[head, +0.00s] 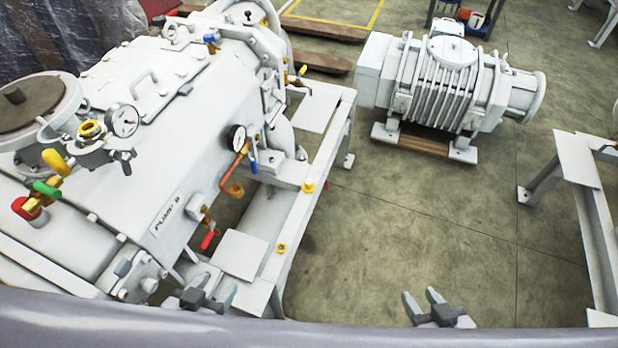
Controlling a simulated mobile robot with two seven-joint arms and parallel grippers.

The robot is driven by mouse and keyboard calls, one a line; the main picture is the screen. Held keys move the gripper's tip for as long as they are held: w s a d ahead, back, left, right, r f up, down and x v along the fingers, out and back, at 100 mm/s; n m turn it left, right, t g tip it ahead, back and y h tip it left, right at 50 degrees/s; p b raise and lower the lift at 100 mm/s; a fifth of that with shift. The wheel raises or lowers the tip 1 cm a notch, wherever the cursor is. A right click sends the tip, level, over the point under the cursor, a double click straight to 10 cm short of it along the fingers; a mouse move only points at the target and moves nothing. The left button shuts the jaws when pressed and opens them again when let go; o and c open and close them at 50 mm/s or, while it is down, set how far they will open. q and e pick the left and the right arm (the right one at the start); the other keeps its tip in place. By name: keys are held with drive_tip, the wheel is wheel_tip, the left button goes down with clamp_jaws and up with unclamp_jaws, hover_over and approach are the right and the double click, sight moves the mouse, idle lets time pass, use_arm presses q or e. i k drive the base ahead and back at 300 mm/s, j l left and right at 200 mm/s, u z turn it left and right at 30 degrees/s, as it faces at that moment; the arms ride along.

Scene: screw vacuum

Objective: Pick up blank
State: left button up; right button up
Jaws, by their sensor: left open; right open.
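No part is marked as the blank, and I cannot tell for certain which one it is. Two small yellow, brass-like fittings sit on the white frame beside the pump: one farther back (308,186) and one nearer (281,248). My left gripper (214,284) is open and empty at the bottom, in front of the pump and left of the nearer fitting. My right gripper (420,295) is open and empty at the bottom right, over bare floor. Both are apart from the fittings.
The large white pump (150,140) labelled "PUMP B", with gauges and coloured valve handles, fills the left. A finned white machine (452,85) stands on a wooden pallet behind. Another white frame (590,200) is at the right. The floor (430,220) between is clear.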

sight(308, 187)
drive_tip(key=i+l, duration=0.1)
drive_tip(key=l, duration=0.25)
drive_tip(key=i+l+u, duration=0.1)
drive_tip(key=l, duration=0.7)
drive_tip(key=i+l, duration=0.25)
drive_tip(key=i+l+u, duration=0.1)
drive_tip(key=i, duration=0.35)
drive_tip(key=l, duration=0.1)
